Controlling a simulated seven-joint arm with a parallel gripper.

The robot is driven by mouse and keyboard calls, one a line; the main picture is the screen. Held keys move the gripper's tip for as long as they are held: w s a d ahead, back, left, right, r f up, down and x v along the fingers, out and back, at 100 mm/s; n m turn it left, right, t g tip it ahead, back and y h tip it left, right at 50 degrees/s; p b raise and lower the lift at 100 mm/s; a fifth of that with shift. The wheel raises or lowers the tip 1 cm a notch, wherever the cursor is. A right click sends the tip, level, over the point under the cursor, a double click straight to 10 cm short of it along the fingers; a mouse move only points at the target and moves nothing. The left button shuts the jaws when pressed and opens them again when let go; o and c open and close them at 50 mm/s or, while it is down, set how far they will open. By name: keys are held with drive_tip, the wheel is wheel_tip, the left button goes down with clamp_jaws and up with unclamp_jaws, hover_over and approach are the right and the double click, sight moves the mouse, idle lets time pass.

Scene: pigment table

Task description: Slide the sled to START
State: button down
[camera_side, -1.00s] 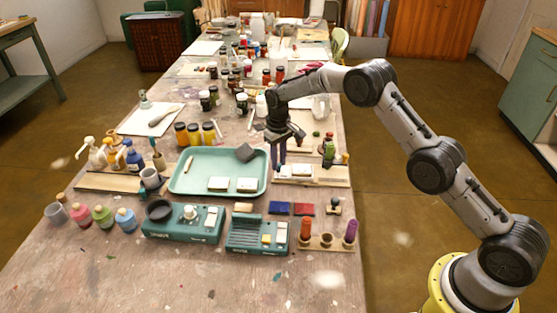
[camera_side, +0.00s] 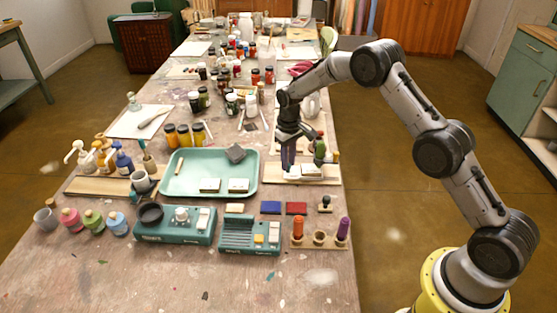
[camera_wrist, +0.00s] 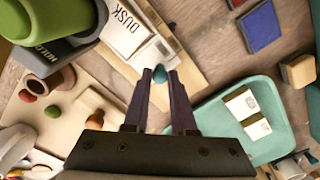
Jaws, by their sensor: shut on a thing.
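The sled's small teal knob (camera_wrist: 160,75) sits between my fingertips in the wrist view. My gripper (camera_wrist: 161,82) is shut on it. In the side view my gripper (camera_side: 288,164) points down at the left part of a pale wooden board (camera_side: 325,180), beside white blocks (camera_side: 312,170). The sled's body is mostly hidden by my fingers there. In the wrist view a white plate reading DUSK (camera_wrist: 128,32) lies along the wooden track (camera_wrist: 192,72), just ahead and left of the knob. I see no START mark I can read.
A teal tray (camera_side: 180,192) with two white blocks and a dark lump lies left of the board. Green and red bottles (camera_side: 320,150) stand close behind the board. Blue (camera_side: 271,207) and red (camera_side: 297,208) pads lie in front. A rack with coloured sticks (camera_side: 320,243) is nearer.

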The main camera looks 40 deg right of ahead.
drive_tip(key=c, duration=0.7)
unclamp_jaws()
drive_tip(key=shift+c, duration=0.2)
wheel_tip(320, 180, up, 14)
